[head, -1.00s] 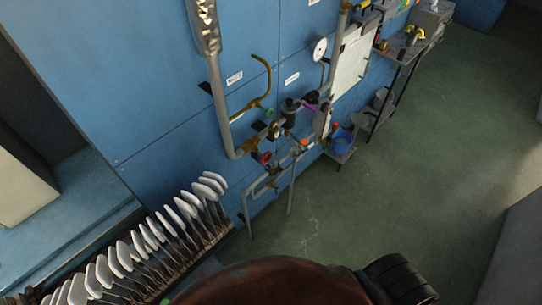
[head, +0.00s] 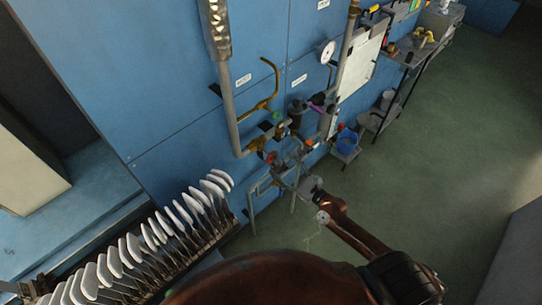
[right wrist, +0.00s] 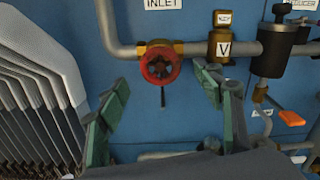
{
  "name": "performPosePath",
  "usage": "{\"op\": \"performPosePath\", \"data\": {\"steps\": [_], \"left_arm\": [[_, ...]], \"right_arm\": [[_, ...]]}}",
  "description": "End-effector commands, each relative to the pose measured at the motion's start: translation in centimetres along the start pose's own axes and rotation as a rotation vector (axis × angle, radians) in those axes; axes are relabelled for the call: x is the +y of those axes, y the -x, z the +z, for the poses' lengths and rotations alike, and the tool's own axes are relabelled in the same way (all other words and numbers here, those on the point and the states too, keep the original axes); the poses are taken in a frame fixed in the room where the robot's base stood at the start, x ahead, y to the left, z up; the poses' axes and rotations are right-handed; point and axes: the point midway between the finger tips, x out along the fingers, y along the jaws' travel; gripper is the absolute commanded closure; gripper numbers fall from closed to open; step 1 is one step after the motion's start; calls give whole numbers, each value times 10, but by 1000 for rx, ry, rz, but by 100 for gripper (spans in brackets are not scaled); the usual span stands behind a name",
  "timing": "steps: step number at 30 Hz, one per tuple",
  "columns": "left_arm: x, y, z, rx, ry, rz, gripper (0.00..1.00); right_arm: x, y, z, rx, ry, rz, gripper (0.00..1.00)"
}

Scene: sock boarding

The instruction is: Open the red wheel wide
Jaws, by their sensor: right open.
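The red wheel (right wrist: 160,65) is a small round handwheel on a brass valve in the grey pipe, below the "INLET" label in the right wrist view. In the head view the red wheel (head: 270,158) is small, low on the blue wall. My right gripper (right wrist: 168,88) is open, its green fingers apart on either side of and below the wheel, with nothing between them. In the head view my right gripper (head: 288,178) is close to the pipework and partly blends with it. Contact with the wheel does not show. My left gripper is not in view.
A row of white-topped sock boards (head: 150,235) stands to the left of the pipes. An orange-handled valve (right wrist: 291,118) and a dark cylinder (right wrist: 273,48) are to the right. The green floor at right is clear.

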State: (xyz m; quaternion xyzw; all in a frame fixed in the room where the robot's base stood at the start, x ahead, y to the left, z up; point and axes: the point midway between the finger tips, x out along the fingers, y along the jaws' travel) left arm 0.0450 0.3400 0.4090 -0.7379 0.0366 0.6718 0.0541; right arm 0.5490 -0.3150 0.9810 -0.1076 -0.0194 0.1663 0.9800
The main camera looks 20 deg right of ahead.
Motion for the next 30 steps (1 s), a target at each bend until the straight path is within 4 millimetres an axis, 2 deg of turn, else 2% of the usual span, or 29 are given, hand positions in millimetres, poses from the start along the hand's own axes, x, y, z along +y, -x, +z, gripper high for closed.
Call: {"op": "performPosePath", "data": {"steps": [9, 13, 25, 30], "left_arm": [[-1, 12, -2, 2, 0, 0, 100], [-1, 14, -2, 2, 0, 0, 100], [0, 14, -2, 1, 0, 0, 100], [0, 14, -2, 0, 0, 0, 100]], "right_arm": [[0, -50, 2, -1, 3, -1, 39], [0, -64, 0, 0, 4, -1, 39], [0, -70, -1, 2, 5, -1, 40], [0, -70, -1, 2, 5, -1, 51]]}}
